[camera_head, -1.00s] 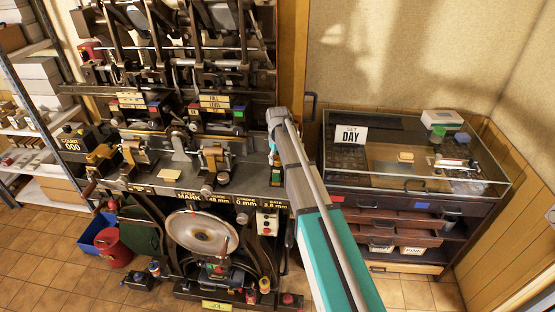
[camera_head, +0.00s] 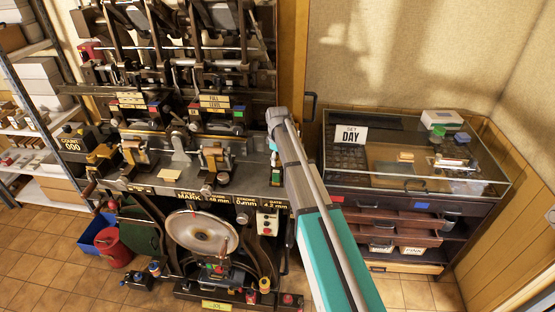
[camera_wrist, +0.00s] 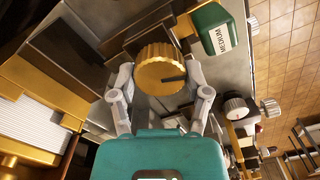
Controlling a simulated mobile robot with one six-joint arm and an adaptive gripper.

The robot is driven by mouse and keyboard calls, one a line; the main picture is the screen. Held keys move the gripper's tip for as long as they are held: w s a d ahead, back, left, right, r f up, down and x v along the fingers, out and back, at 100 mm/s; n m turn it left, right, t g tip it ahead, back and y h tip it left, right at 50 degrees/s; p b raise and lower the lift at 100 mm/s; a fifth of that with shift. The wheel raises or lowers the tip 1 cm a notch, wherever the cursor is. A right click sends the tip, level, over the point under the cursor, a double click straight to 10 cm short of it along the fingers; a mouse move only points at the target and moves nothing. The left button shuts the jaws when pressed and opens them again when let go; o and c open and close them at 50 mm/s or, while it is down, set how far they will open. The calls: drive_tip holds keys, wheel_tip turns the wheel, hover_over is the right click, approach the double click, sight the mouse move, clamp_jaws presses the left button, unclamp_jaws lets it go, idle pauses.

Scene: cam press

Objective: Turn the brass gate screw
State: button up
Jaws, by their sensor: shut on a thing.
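The brass gate screw (camera_wrist: 160,70) is a round, ridged knob with a dark slot mark on its face, in the middle of the wrist view. My gripper (camera_wrist: 160,80) is shut on it, with one grey finger at its left side and one at its right. In the head view my arm reaches to the right end of the press's bench, and the screw and fingers cannot be made out there. The gate readout (camera_head: 280,205) on the press front appears to read 4.2 mm.
A green block labelled MEDIUM (camera_wrist: 210,28) stands close beyond the screw. A dial-like knob (camera_wrist: 237,108) sits to the right of my right finger. A glass-topped display case (camera_head: 420,160) stands right of the press. Tiled floor (camera_head: 408,294) lies in front of the case.

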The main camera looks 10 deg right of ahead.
drive_tip(key=o, duration=1.1)
drive_tip(key=shift+o, duration=0.2)
drive_tip(key=shift+m, duration=0.4)
